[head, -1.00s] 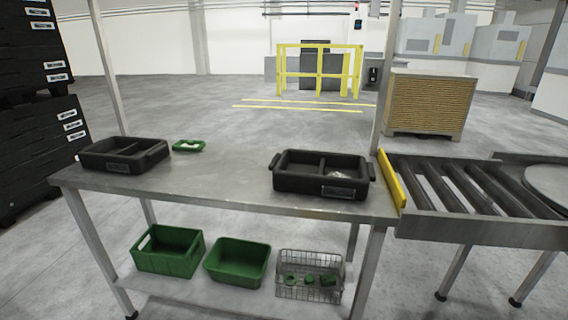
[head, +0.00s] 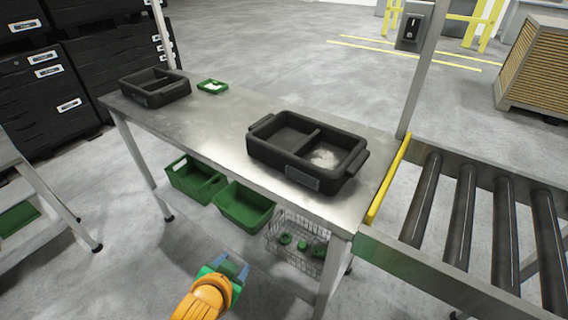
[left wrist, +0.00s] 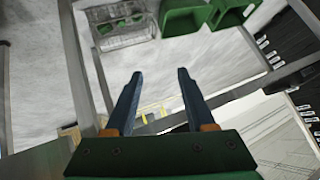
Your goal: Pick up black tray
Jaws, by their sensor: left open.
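Two black trays stand on the steel table (head: 205,120). The nearer black tray (head: 290,164) is at the right end, split in two by a divider, with a whitish item in its right compartment. The other black tray (head: 152,92) is at the far left end and looks empty. My left gripper (head: 232,266) is low in front of the table, apart from both trays. In the left wrist view its two blue fingers (left wrist: 157,80) are spread with nothing between them. My right gripper is not in view.
A roller conveyor (head: 465,222) with a yellow edge (head: 388,180) adjoins the right end. Black crates (head: 45,85) are stacked at left.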

